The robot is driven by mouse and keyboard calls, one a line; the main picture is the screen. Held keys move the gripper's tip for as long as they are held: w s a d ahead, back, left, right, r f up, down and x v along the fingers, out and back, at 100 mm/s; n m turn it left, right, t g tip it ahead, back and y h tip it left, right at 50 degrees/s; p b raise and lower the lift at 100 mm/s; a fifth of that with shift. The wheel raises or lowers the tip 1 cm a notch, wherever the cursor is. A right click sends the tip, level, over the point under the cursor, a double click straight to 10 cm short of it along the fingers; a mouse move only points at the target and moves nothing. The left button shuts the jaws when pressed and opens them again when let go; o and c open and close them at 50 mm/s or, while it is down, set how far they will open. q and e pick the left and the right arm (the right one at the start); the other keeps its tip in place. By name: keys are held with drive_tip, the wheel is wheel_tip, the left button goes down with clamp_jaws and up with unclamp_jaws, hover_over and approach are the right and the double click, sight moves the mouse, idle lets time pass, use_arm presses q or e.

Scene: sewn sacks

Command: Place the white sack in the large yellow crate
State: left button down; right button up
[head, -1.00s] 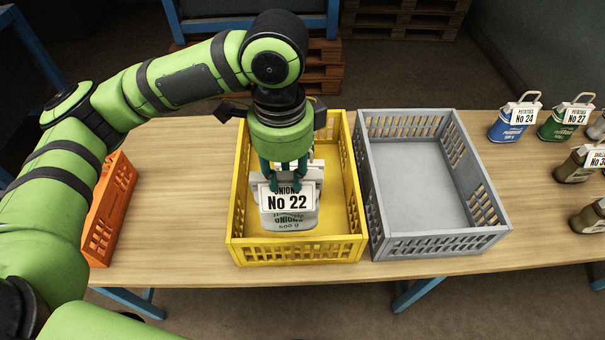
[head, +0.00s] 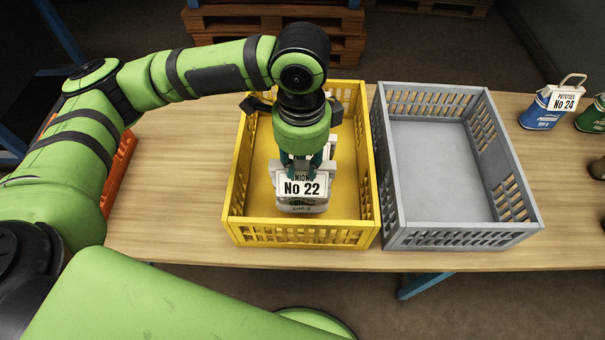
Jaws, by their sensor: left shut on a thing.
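The white sack (head: 303,205), with a tag reading "ONIONS No 22", is inside the large yellow crate (head: 300,236), near the middle of its floor area. It looks upright. My left gripper (head: 301,168) points down into the crate and is shut on the top of the white sack. The fingertips are partly hidden behind the tag. I cannot tell whether the sack's base touches the crate floor. My right gripper is not in view.
An empty grey crate (head: 388,190) stands close to the right of the yellow one. An orange crate (head: 122,165) is at the left, partly behind my arm. A blue sack (head: 541,116) and other sacks stand at the right of the wooden table (head: 190,205).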

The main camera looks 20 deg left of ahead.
sight(301, 174)
use_arm(q)
drive_tip(key=shift+f, duration=2.85)
drive_tip(key=c, duration=1)
unclamp_jaws()
drive_tip(key=shift+f, duration=0.1)
drive_tip(key=shift+o, duration=0.2)
wheel_tip(301, 174, up, 12)
drive_tip(key=shift+r+b, duration=0.2)
drive_tip(key=shift+b, duration=0.15)
